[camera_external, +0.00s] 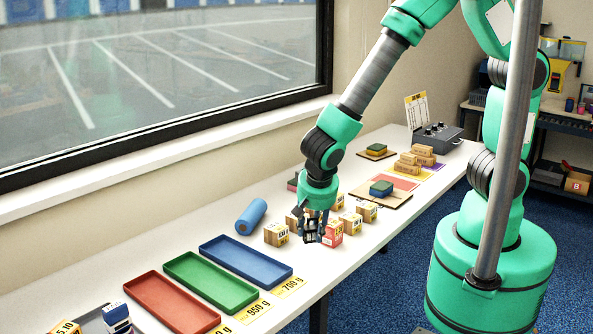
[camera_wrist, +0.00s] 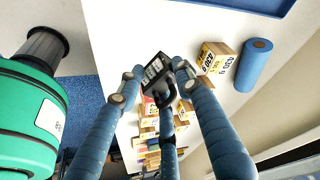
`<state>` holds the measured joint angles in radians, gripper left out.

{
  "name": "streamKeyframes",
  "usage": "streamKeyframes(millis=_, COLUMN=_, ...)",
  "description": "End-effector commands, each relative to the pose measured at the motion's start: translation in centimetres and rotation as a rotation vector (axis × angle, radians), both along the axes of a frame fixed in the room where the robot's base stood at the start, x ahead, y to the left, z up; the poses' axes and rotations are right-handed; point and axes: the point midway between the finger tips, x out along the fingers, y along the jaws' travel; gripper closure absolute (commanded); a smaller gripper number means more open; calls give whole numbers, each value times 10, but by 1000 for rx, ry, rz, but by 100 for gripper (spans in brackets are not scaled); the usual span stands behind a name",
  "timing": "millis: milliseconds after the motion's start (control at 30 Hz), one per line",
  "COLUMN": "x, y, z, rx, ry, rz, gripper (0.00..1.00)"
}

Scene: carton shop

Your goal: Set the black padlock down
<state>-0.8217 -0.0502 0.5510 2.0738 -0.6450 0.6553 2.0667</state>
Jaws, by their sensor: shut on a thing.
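The black padlock (camera_wrist: 157,72) is held between the blue fingers of my gripper (camera_wrist: 160,88) in the wrist view. Its body has pale markings and its dark shackle shows between the fingers. In the external view my gripper (camera_external: 317,224) points down over the white table, among the small cartons, with the padlock (camera_external: 309,237) at its fingertips. A red carton (camera_external: 331,234) is close beside it on the right and a tan carton (camera_external: 276,234) on the left. I cannot tell whether the padlock touches the table.
A blue roll (camera_external: 251,216) lies to the left. Red (camera_external: 168,306), green (camera_external: 210,282) and blue (camera_external: 245,262) trays line the table's near part, with yellow weight labels along the front. More cartons (camera_external: 366,211) stand to the right. Bare table lies between the blue tray and the cartons.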

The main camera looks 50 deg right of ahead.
Motion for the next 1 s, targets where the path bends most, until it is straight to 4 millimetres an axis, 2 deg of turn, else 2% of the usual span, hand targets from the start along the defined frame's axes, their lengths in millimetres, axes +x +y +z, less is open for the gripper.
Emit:
streamKeyframes(millis=33, x=-16, y=-9, z=-2, rx=0, ry=2, rz=-16, gripper=100)
streamKeyframes(millis=200, x=-60, y=-37, z=-9, rx=2, ry=2, rz=-79, gripper=100)
streamKeyframes(millis=400, x=-93, y=-63, z=-16, rx=3, ry=3, rz=-133, gripper=100)
streamKeyframes(millis=600, x=-106, y=-74, z=-18, rx=4, ry=3, rz=-155, gripper=100)
streamKeyframes(millis=1000, x=-106, y=-74, z=-18, rx=4, ry=4, rz=-157, gripper=100)
